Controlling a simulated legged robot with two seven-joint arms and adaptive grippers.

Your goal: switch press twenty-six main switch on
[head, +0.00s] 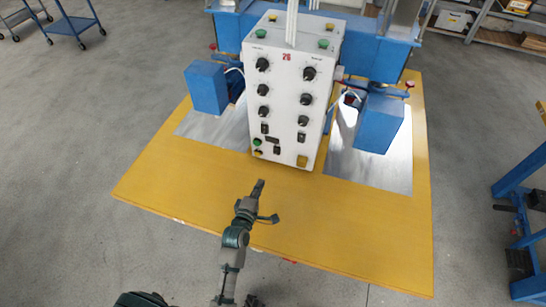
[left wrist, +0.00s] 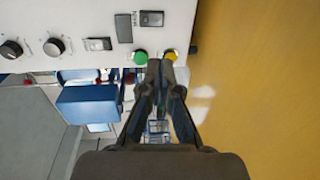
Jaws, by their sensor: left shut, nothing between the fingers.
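The white control box (head: 287,95) with a red number 26 stands on the yellow table. Its front has black knobs in two columns and small dark switches (head: 276,150) lower down. A green button (head: 257,142) and a small yellow piece (head: 257,153) sit at its lower left. In the left wrist view the green button (left wrist: 141,57) and yellow piece (left wrist: 170,55) are just beyond my fingertips, beside a dark rocker switch (left wrist: 151,18). My left gripper (head: 259,186) is shut and empty, in front of the box's lower edge.
The yellow table (head: 200,200) is clear in front of the box. Blue blocks (head: 206,88) (head: 379,123) stand over metal plates (head: 370,170) on both sides. A blue frame (head: 525,200) stands at the right, with grey floor between.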

